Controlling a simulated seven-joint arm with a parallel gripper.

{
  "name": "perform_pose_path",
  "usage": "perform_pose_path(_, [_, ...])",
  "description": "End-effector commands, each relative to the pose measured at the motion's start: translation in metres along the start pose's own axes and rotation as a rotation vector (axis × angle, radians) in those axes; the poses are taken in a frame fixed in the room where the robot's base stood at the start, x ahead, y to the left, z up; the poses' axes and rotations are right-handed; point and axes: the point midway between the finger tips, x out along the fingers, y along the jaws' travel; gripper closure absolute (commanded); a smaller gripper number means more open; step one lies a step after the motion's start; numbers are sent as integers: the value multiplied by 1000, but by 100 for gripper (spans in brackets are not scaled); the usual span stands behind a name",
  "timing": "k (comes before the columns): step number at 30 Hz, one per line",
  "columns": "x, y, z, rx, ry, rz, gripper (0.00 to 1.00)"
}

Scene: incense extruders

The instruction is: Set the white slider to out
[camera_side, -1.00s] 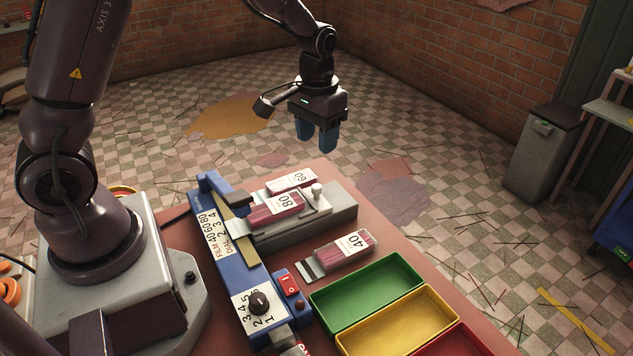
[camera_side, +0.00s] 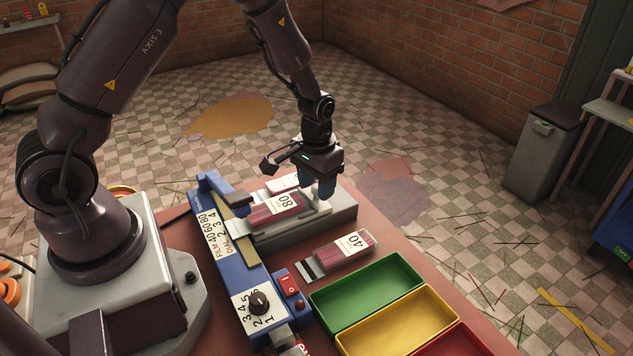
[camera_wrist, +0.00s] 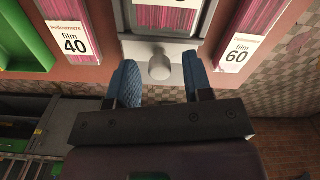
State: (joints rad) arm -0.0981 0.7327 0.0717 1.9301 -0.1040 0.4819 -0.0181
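My gripper (camera_side: 322,192) is low over the slider's outer end. In the wrist view its blue fingers (camera_wrist: 159,72) are open, one on each side of the knob, with visible gaps.
A pack marked 60 (camera_wrist: 238,52) and a pack marked 40 (camera_side: 345,253) lie on either side. The blue machine (camera_side: 232,250) with dial and red switch (camera_side: 288,284) runs along the left. Green (camera_side: 365,292) and yellow (camera_side: 400,322) trays stand in front.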

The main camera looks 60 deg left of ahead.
Motion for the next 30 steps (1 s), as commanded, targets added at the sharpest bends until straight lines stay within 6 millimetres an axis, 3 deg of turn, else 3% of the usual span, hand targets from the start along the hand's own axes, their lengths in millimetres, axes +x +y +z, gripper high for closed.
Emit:
perform_pose_path(1, [0,0,0,0,0,0,66])
perform_pose_path(6, [0,0,0,0,0,0,100])
perform_pose_path(11, [0,0,-2,0,1,0,100])
perform_pose_path(21, [0,12,-47,1,1,0,100])
perform_pose_path(30, [-1,15,-55,1,7,1,100])
